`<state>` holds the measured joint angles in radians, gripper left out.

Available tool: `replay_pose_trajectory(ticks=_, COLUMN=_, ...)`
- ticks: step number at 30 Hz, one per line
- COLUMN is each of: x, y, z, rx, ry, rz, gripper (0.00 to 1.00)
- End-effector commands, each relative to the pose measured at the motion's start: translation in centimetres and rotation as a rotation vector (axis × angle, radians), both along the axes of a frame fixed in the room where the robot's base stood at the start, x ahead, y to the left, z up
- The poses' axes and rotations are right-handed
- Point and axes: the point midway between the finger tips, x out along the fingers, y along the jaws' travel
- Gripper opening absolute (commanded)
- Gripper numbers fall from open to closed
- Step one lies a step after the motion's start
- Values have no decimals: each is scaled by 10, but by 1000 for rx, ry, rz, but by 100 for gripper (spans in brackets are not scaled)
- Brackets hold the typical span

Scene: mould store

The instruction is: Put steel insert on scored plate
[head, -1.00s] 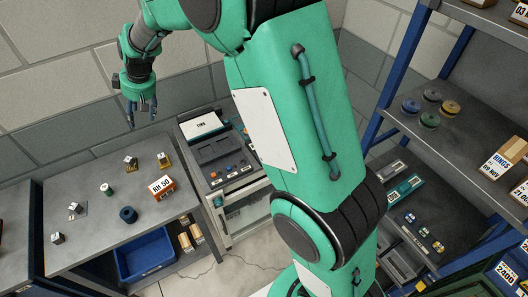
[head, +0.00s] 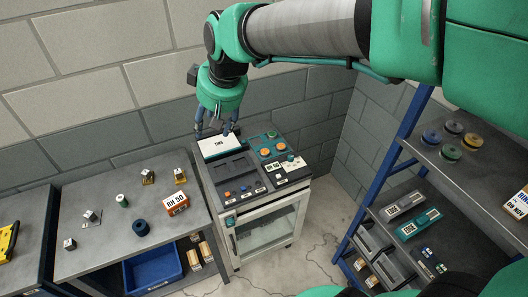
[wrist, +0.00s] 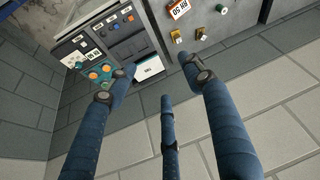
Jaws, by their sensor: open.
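A small grey metal block (head: 70,244), which may be the steel insert, stands at the table's near left. Behind it, a thin light plate (head: 94,222) lies with another small block (head: 90,215) at it; I cannot make out score lines, or tell for sure which block is the insert. My gripper (head: 218,130) hangs, fingers down, over the back of the control cabinet, right of the table and apart from both blocks. In the wrist view its three fingers (wrist: 160,78) are spread with nothing between them.
The table (head: 105,255) also holds a green-and-white cylinder (head: 122,200), a dark blue ring (head: 141,228), brass-coloured blocks (head: 148,177) and an orange RH 50 box (head: 176,204). The cabinet (head: 262,215) stands beside it. A blue-framed shelf (head: 420,240) stands at right.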

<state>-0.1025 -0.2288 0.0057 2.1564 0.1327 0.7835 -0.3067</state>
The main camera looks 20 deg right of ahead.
Motion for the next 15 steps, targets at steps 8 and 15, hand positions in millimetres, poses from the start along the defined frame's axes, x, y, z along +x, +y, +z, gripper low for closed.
replay_pose_trajectory(ticks=8, x=-77, y=-31, z=11, rx=4, ry=-17, rz=-104, gripper=52)
replay_pose_trajectory(ticks=15, x=-140, y=-53, z=8, rx=7, ry=-31, rz=-195, gripper=52)
